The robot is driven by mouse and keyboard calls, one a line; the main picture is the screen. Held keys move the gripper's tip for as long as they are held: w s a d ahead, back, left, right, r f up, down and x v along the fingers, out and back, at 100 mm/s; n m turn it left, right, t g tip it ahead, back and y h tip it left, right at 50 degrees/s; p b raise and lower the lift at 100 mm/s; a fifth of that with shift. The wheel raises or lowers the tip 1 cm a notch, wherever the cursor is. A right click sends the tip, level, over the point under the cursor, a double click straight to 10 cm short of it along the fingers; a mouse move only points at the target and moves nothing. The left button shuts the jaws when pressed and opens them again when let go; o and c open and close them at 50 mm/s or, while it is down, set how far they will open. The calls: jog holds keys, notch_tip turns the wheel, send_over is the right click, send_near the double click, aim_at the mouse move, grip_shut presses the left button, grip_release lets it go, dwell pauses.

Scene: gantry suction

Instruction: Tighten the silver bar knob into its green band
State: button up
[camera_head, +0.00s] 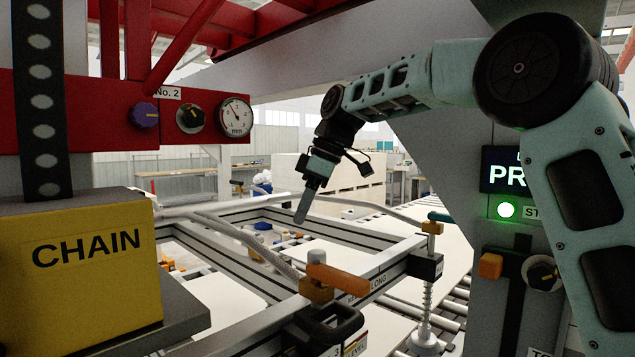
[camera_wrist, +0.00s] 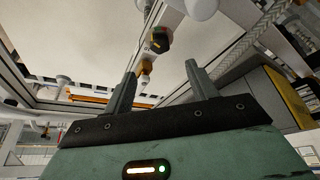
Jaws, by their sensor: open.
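No knob plainly shows as silver with a green band. A round knob (camera_head: 190,118) with a pale bar sits on the red panel (camera_head: 95,110) between a purple knob (camera_head: 145,115) and a gauge (camera_head: 235,117); its colours are too small to tell. Another dark dial (camera_head: 541,273) with a light bar is on the right post. My gripper (camera_head: 301,208) points down over the grey frame, apart from all of these. In the wrist view its two fingers (camera_wrist: 160,69) are spread and empty. Beyond them is a dark fitting (camera_wrist: 160,40) with small red and green marks.
The grey gantry frame (camera_head: 367,275) lies below my gripper, with an orange handle (camera_head: 338,280) and a suction cup (camera_head: 426,338) on it. A yellow CHAIN box (camera_head: 95,262) fills the left front. A green lamp (camera_head: 506,210) glows on the right post.

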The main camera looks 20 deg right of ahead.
jog(key=v, duration=0.7)
